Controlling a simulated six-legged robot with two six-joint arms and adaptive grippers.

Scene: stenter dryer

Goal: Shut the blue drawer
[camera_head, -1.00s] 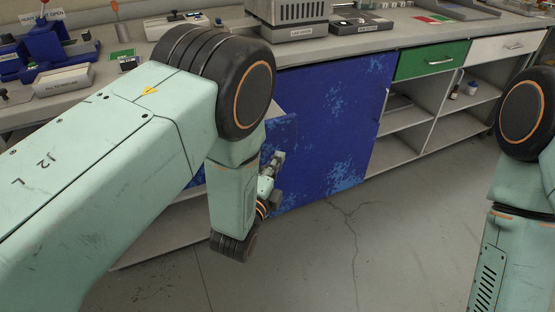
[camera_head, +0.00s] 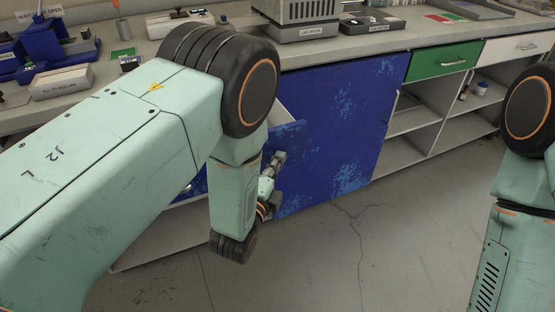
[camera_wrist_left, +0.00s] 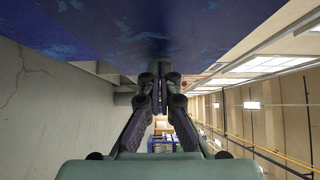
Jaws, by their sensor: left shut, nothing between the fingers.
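The blue drawer (camera_head: 289,134) stands pulled out from the bench in the head view; part of its front and a pale inner side show beside my left arm, which hides the rest. My left gripper (camera_head: 279,157) is low by the right part of the drawer front; I cannot tell whether it touches it. In the left wrist view its fingers (camera_wrist_left: 156,88) are shut with nothing between them, just under a blue scuffed surface (camera_wrist_left: 150,25). My right arm is at the right edge; its gripper is out of view.
A large blue scuffed panel (camera_head: 340,120) stands right of the drawer. Further right are a green drawer (camera_head: 444,61), a white drawer (camera_head: 515,47) and open shelves. Devices stand on the grey worktop (camera_head: 345,52). The floor (camera_head: 330,260) in front is clear.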

